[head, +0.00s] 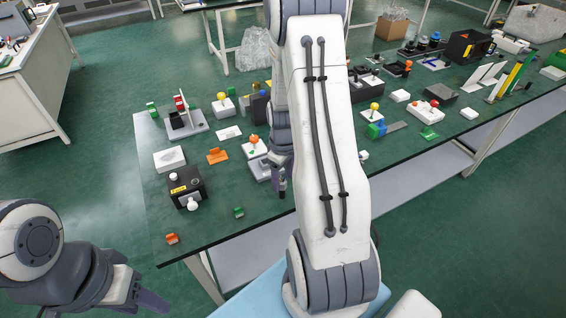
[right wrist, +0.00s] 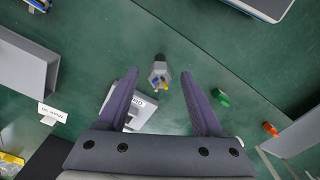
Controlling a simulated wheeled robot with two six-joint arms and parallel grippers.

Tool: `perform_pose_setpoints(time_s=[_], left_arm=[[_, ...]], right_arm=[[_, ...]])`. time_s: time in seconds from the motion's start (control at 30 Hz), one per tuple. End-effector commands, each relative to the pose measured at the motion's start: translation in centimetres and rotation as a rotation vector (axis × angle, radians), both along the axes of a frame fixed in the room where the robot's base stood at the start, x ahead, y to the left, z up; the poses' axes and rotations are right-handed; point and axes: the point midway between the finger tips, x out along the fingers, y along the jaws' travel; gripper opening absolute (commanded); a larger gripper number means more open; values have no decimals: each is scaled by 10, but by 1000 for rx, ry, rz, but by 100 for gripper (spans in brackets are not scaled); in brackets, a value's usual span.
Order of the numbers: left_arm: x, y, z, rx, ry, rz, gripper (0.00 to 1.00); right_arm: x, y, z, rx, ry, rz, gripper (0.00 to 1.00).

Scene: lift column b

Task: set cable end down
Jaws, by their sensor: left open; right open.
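My right gripper is open. My left gripper (head: 145,297) is open and empty at the lower left, off the table. No cable run is clearly visible.
The green table (head: 210,225) holds a black box with a white knob (head: 187,187), a green clip (head: 238,212) and an orange clip (head: 172,239) near its front edge. A labelled grey block (right wrist: 142,112) lies beside my right fingers. Many fixtures stand further back.

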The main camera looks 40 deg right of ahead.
Motion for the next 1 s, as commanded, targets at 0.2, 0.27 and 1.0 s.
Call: perform_pose_setpoints(time_s=[0.2,0.27,1.0], left_arm=[[0,0,-1,0,0,0,50],[0,0,0,0,0,0,50],[0,0,0,0,0,0,50]], right_arm=[[1,-1,51,-4,-6,0,68],[1,-1,63,-4,-6,0,68],[7,97,125,9,-19,101,68]])
